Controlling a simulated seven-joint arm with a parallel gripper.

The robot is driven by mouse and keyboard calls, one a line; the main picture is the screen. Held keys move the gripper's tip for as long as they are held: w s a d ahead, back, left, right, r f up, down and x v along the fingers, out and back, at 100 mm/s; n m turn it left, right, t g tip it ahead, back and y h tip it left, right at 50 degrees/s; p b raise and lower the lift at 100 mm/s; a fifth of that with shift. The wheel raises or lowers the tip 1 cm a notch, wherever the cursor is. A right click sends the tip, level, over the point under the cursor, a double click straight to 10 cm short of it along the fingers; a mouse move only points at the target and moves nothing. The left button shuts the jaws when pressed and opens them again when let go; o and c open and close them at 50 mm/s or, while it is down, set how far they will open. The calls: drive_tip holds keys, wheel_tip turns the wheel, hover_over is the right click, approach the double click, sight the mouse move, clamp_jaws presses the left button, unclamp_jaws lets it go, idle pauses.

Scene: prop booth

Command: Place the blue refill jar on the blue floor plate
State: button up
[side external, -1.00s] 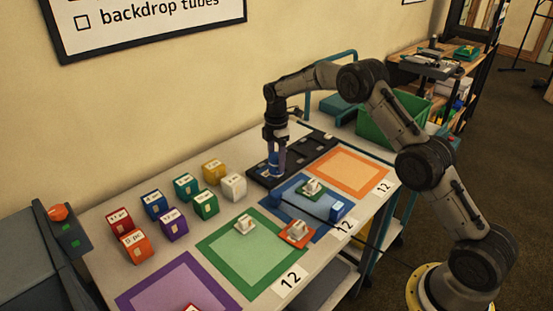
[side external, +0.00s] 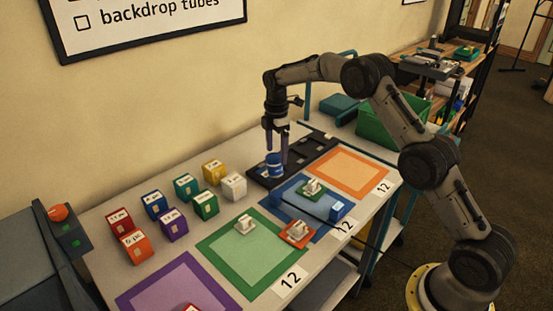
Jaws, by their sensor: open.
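The blue refill jar (side external: 274,166) has a white band and stands upright at the left end of the black slotted tray (side external: 262,182). My gripper (side external: 277,154) points straight down, open, its fingers just above and beside the jar's top. I cannot tell whether a finger touches the jar. The blue floor plate (side external: 305,222) lies on the table in front of the tray, between the green and orange plates.
An orange piece with a white top (side external: 297,234) sits at the blue plate's near left edge. Several coloured boxes (side external: 174,224) stand to the left. The orange plate (side external: 347,170) is clear.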

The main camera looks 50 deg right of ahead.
sight(276, 157)
drive_tip(key=s+a+r+m+t, duration=0.15)
drive_tip(key=s+r, duration=0.25)
drive_tip(key=r, duration=0.5)
drive_tip(key=s+a+r+m, duration=0.2)
drive_tip(key=s+r, duration=0.1)
drive_tip(key=r, duration=0.6)
drive_tip(key=s+a+r+m+t, duration=0.25)
drive_tip(key=s+r+m, duration=0.2)
drive_tip(key=s, duration=0.85)
drive_tip(key=s+a+f+m, duration=0.1)
drive_tip(key=s+f+m, duration=0.1)
drive_tip(key=s, duration=0.8)
drive_tip(key=s+a+f+m+t, duration=0.1)
drive_tip(key=s+m, duration=0.4)
drive_tip(key=s, duration=0.6)
wheel_tip(276, 157, down, 2)
drive_tip(key=shift+a+f+t, duration=0.25)
drive_tip(key=shift+a+t, duration=0.05)
drive_tip(key=shift+a, duration=0.2)
drive_tip(key=shift+o, duration=0.5)
